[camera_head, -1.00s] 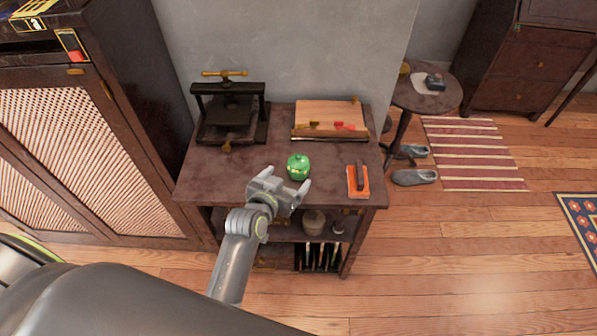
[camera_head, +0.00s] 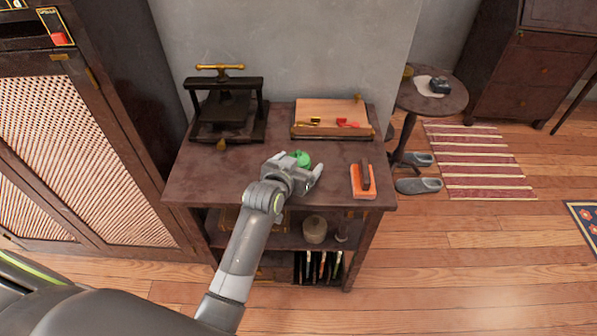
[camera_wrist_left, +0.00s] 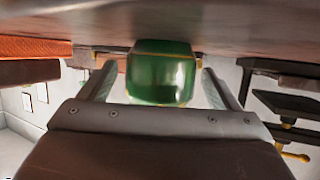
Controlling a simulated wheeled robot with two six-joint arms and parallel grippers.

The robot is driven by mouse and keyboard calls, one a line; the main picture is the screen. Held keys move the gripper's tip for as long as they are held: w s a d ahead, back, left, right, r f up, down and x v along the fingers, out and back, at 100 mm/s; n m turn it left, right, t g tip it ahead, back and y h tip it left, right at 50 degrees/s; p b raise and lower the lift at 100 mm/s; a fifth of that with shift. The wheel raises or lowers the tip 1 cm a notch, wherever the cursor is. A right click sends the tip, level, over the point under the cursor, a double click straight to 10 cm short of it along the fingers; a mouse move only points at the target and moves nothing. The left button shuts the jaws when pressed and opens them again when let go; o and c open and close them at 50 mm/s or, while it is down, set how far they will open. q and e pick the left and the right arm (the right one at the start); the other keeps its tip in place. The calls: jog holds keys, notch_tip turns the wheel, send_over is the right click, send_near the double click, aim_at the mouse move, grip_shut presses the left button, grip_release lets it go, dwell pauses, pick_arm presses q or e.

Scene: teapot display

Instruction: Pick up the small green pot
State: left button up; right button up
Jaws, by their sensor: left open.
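The small green pot (camera_head: 301,158) stands on the dark table top (camera_head: 225,181), partly hidden behind my left gripper (camera_head: 295,170) in the head view. In the left wrist view the green pot (camera_wrist_left: 160,74) is between the two fingers of my left gripper (camera_wrist_left: 158,85). The fingers are apart, with a gap visible on each side of the pot. The gripper is open around the pot and does not visibly press on it. My right gripper is not in view.
A black press (camera_head: 226,105) with a brass handle stands at the back left of the table. A wooden board (camera_head: 331,114) lies at the back right. An orange block with a dark handle (camera_head: 363,183) lies to the right. A dark cabinet (camera_head: 70,130) is at far left.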

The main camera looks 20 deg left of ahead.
pick_arm(q)
jog(key=shift+b+x, duration=0.45)
jog(key=shift+x, duration=0.4)
jog(key=shift+r, duration=0.1)
jog(key=c, duration=1.2)
